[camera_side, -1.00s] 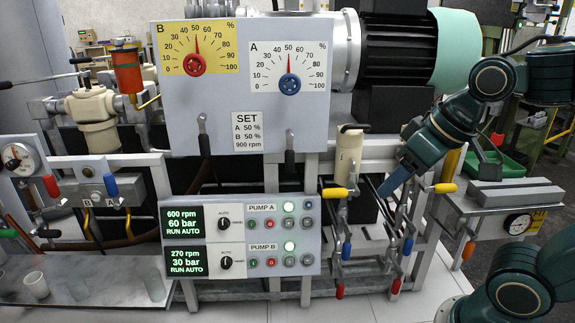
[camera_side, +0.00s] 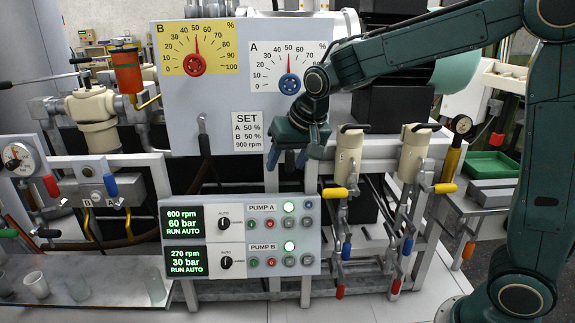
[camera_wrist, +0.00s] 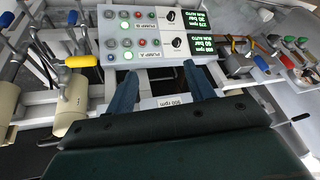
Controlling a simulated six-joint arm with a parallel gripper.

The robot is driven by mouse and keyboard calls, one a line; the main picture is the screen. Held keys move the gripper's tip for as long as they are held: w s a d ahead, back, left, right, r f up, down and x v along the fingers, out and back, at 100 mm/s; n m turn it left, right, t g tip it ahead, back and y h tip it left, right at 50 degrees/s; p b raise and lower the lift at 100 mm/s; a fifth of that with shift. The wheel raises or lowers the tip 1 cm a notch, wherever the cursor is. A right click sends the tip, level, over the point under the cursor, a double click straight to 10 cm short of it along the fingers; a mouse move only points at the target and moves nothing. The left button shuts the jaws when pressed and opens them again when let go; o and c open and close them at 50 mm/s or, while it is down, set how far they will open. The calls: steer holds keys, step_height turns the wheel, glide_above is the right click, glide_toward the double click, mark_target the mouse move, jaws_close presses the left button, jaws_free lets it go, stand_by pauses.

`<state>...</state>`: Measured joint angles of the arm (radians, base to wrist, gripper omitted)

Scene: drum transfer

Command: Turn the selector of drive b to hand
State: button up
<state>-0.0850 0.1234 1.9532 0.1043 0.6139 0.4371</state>
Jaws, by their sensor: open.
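The pump B selector (camera_side: 225,262) is a small black knob on the lower row of the grey control panel (camera_side: 313,240), between labels AUTO and HAND. Its pointer is too small to read surely; the pump B display (camera_side: 185,261) reads 270 rpm, 30 bar, RUN AUTO. A like selector for pump A (camera_side: 223,224) sits above it. In the wrist view the panel is upside down, with the pump B selector (camera_wrist: 170,16) near the top edge.
The dial board (camera_side: 180,115) with valve handles A and B stands above the panel. A black-handled lever (camera_side: 204,142) hangs at its lower left. Cream cylinders (camera_side: 349,160) and yellow-handled levers (camera_side: 335,193) stand right of the panel. Cups (camera_side: 37,284) stand on the left shelf.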

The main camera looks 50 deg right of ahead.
steer(key=w+a+f+m, duration=0.3)
steer(key=w+f, duration=1)
steer(key=f, duration=0.1)
steer(key=m+h, duration=0.1)
steer(key=m, duration=0.1)
glide_toward(226, 263)
steer(key=v, duration=0.4)
steer(key=shift+w+r, duration=0.15)
steer(key=shift+x, duration=6.85)
steer(key=c, duration=1)
